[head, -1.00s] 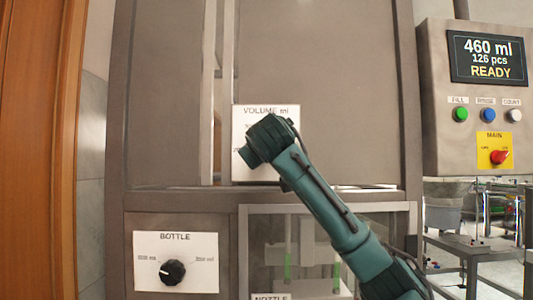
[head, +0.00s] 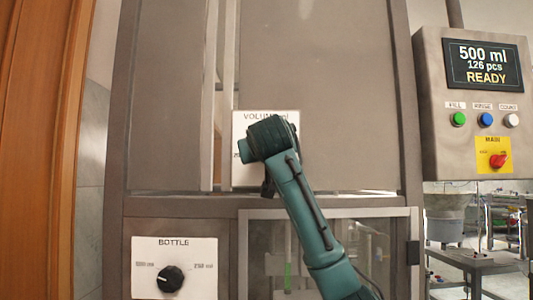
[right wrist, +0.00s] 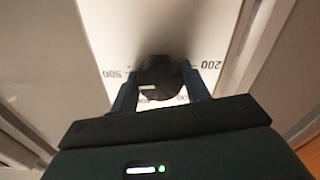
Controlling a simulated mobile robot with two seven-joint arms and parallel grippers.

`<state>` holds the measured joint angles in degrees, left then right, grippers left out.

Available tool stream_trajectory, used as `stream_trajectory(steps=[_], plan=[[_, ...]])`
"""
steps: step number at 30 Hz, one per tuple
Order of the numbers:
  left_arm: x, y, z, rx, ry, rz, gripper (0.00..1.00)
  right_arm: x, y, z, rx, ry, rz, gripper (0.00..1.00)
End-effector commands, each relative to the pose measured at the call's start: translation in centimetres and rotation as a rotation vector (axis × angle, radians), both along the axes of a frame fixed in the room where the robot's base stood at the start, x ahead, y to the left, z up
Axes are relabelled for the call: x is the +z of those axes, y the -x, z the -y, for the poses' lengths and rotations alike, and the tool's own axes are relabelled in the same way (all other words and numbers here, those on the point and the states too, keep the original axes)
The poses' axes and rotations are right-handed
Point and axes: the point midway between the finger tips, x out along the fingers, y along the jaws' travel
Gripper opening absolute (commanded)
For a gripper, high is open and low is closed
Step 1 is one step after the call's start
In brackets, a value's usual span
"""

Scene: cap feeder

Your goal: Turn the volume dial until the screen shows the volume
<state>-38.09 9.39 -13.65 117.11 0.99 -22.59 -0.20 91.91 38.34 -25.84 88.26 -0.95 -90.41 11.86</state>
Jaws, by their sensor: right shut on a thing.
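The white VOLUME plate (head: 238,178) is on the cabinet front in the head view, largely covered by my right arm. The black volume dial (right wrist: 160,72) shows in the right wrist view, with a light mark toward its left side and scale numbers on both sides. My right gripper (right wrist: 161,84) is shut on the dial, one finger on each side. In the head view my wrist hides the dial. The screen (head: 485,64) at the upper right reads 500 ml, 126 pcs, READY. My left gripper is not in view.
A BOTTLE plate with a black knob (head: 170,279) is at the lower left. The control box holds green, blue and white buttons and a red MAIN switch (head: 497,160). A glazed door (head: 380,245) is below the VOLUME plate. A wooden door edge is at far left.

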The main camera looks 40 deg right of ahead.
Motion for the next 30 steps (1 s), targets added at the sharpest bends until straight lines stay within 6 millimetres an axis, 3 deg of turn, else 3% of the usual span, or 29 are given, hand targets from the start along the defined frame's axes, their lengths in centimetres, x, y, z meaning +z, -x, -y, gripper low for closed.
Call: stream_trajectory(steps=[6,7,15,24,30], plan=[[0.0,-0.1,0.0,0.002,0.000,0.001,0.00,0.0,0.0,0.0,0.000,0.000,0.000,0.24],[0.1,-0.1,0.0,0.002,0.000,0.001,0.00,0.0,0.0,0.0,0.000,0.000,0.000,0.47],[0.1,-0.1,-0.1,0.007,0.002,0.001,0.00,0.0,0.0,0.0,0.000,0.001,-0.001,0.68],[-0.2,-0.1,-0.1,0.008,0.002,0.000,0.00,0.0,0.3,-0.3,0.001,0.002,0.002,0.68],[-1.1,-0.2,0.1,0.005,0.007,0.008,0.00,-0.2,2.7,-2.4,0.003,0.003,0.005,0.68]])
